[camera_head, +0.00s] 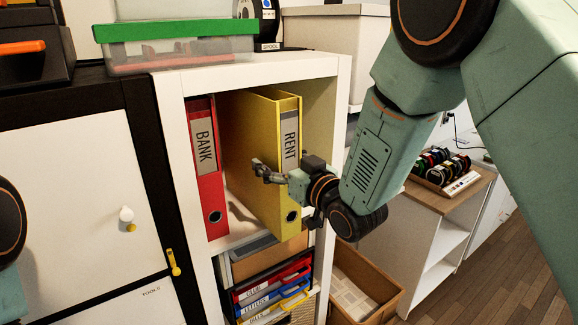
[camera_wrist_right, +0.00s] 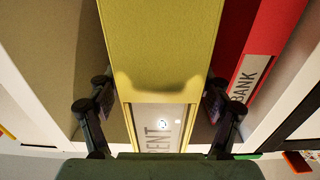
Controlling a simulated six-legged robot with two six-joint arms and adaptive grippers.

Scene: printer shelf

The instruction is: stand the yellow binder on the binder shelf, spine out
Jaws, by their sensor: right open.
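The yellow binder (camera_head: 253,135) stands upright in the white binder shelf (camera_head: 172,130), with its spine label RENT facing out. A gap separates it from the red BANK binder to its left. My right gripper (camera_head: 286,194) is open at the lower part of the yellow spine. In the right wrist view the open fingers (camera_wrist_right: 158,84) lie on both sides of the yellow binder (camera_wrist_right: 160,45). Whether they touch it I cannot tell. My left gripper is out of view; only a bit of my left arm shows at the left edge.
The red binder (camera_head: 203,205) stands at the shelf's left wall. Below are letter trays (camera_head: 275,285) and a cardboard box (camera_head: 365,275). A green-lidded clear bin (camera_head: 175,35) sits on top. A side table with spools (camera_head: 440,165) stands at the right.

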